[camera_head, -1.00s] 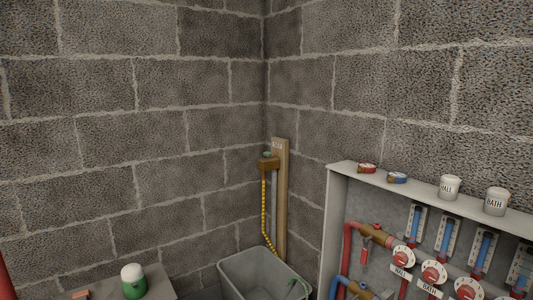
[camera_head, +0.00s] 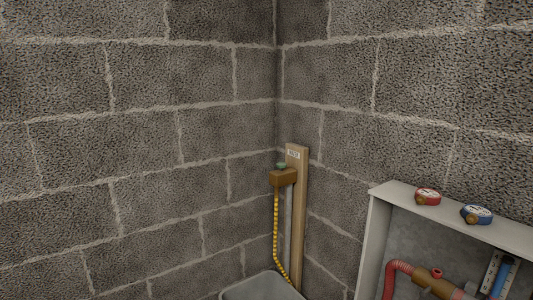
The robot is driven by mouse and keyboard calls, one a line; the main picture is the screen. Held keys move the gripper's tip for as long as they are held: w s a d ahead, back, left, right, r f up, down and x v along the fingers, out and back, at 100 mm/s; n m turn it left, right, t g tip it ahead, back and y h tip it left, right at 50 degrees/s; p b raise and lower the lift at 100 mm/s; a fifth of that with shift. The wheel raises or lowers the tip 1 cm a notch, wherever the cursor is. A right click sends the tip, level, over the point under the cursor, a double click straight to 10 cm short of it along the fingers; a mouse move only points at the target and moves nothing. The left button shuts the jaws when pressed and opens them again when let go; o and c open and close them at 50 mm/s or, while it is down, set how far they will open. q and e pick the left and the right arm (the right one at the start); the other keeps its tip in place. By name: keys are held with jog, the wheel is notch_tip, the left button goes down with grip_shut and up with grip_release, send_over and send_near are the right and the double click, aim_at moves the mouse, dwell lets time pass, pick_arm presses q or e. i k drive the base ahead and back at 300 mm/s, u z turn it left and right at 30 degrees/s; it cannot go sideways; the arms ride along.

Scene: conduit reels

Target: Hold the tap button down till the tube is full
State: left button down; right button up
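The tap (camera_head: 283,177) is a small brown body on a wooden post (camera_head: 299,220) in the corner. A green button (camera_head: 282,166) sits on top of the tap. A yellow banded hose (camera_head: 276,235) hangs from the tap toward a grey tub (camera_head: 262,287) at the bottom edge. A narrow grey strip (camera_head: 288,225) runs down the post beside the hose; I cannot tell whether it is the tube or how full it is. Neither of my grippers is in view.
A grey cabinet (camera_head: 378,240) stands at the right, with a red gauge (camera_head: 428,196) and a blue gauge (camera_head: 477,214) on its top. Inside are a red pipe (camera_head: 390,275) and a brass fitting (camera_head: 433,281). Block walls meet behind the post.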

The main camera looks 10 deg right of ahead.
aim_at(281, 165)
jog(key=z, duration=0.75)
jog(key=i, duration=0.9)
jog(key=z, duration=0.95)
